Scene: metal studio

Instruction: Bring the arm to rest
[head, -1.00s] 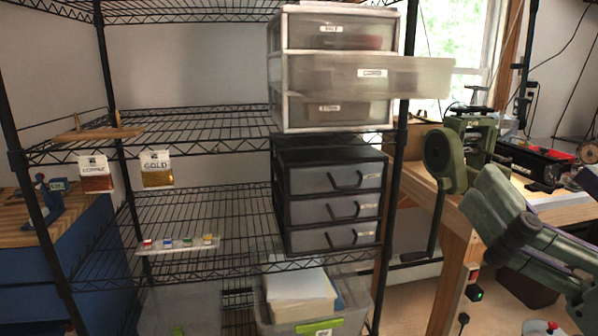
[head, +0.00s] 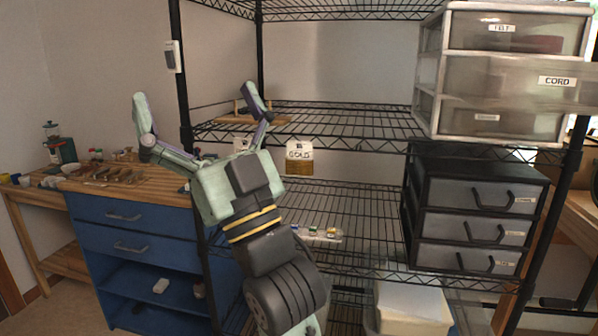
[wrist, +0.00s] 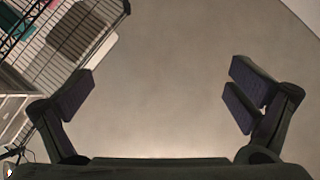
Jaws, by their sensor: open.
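My gripper (head: 198,112) is in front of the left part of the wire shelf rack in the head view. Its two fingers are spread wide, with nothing between them. In the wrist view, the open gripper (wrist: 160,95) also shows empty, with a plain grey-brown surface beyond the fingers. My arm reaches up from the bottom middle of the head view and hides part of the rack.
The wire rack (head: 350,190) stands close behind my arm. A white drawer unit (head: 428,100) has its middle drawer, labelled CORD, pulled out. A black drawer unit (head: 413,200) sits below. A blue workbench (head: 150,265) stands at left, with small items on top.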

